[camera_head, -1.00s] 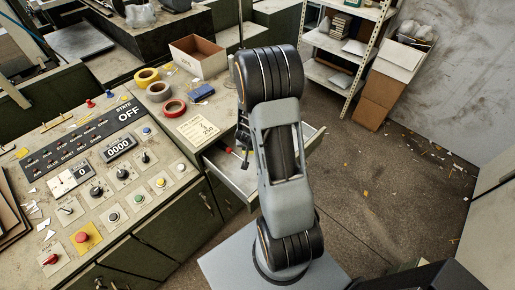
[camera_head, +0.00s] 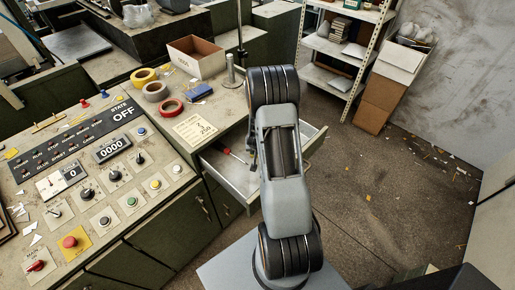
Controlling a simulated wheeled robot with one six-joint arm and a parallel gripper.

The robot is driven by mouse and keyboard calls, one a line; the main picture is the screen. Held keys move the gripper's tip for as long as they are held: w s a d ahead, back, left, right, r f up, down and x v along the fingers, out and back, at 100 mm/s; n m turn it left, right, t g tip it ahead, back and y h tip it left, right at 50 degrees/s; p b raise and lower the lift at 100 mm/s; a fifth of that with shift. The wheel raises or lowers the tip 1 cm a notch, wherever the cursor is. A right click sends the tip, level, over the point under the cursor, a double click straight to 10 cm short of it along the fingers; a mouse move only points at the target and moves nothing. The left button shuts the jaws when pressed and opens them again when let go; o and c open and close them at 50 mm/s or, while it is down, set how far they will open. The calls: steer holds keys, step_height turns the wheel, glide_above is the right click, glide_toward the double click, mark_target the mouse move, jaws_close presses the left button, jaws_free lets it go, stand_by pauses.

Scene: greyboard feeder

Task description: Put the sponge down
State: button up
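I cannot make out a sponge for certain. A small blue block (camera_head: 198,91) lies on the worktop beside the red tape roll, and I cannot tell whether it is a sponge. My arm rises through the middle of the view and bends away over the open drawer. A narrow dark part (camera_head: 252,150) shows at the left edge of my arm, above the drawer, and may belong to my gripper. The fingers and anything between them are hidden behind the arm.
An open drawer (camera_head: 232,176) holds a red-handled tool (camera_head: 229,152). Tape rolls (camera_head: 171,107), an open cardboard box (camera_head: 196,57), a metal post (camera_head: 230,72) and a paper note (camera_head: 194,129) are on the worktop. The control panel (camera_head: 98,180) is left. Floor at right is mostly clear.

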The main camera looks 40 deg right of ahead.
steer(key=shift+f, duration=0.15)
steer(key=o, duration=0.8)
steer(key=shift+r, duration=0.5)
steer(key=s+a+r+n+t+y+p, duration=0.1)
steer(key=s+a+r+n+y+p, duration=0.1)
steer(key=a+r, duration=0.7)
steer(key=s+a+r+n+y+p, duration=0.1)
steer(key=s+a+r+p, duration=0.15)
steer(key=a+r, duration=0.7)
steer(key=s+a+r+n, duration=0.1)
steer(key=s+r, duration=0.3)
steer(key=r, duration=0.1)
steer(key=s+a+r+n, duration=0.1)
steer(key=s+r, duration=0.3)
steer(key=r, duration=0.1)
steer(key=s+a+r+n+g, duration=0.1)
steer(key=s+a+r, duration=0.1)
steer(key=s+r, duration=0.2)
steer(key=shift+s+r+n+b, duration=0.3)
steer(key=shift+s+r+n, duration=0.1)
steer(key=shift+s, duration=0.2)
